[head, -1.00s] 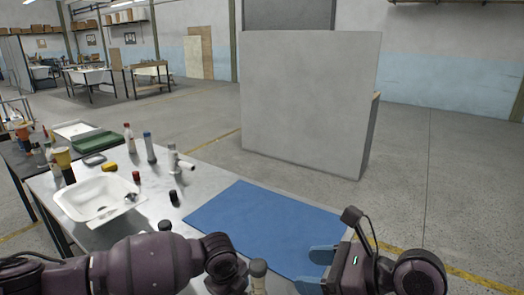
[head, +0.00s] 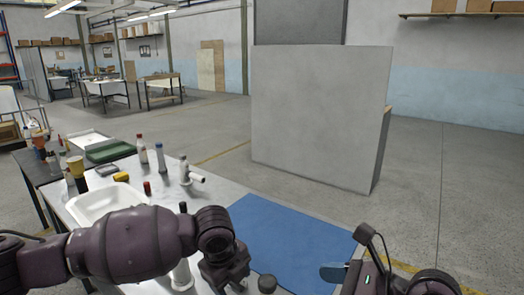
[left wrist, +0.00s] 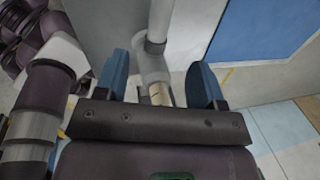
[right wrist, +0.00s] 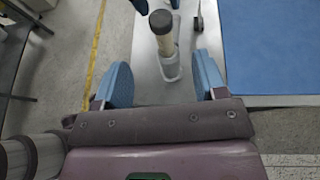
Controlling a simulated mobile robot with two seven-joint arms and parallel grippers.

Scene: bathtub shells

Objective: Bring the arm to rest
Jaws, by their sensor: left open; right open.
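My left gripper (left wrist: 160,85) is open, its blue fingers apart. In the left wrist view a pale grey tubular piece (left wrist: 152,65) with a beige part shows beyond and between them; I cannot tell whether they touch it. In the head view my left gripper (head: 226,270) is at the table's near edge, its fingertips hidden. My right gripper (right wrist: 165,85) is open and nothing shows held. An upright beige-and-grey cylinder with a dark top (right wrist: 161,25) stands beyond its fingers. In the head view one blue right finger (head: 333,272) shows near the blue mat (head: 290,240).
The metal table (head: 215,188) carries a white basin (head: 90,205), several bottles, including a blue-capped one (head: 160,158), and a white pipe fitting (head: 188,175) at left. A large grey panel (head: 318,115) stands behind. The blue mat looks bare.

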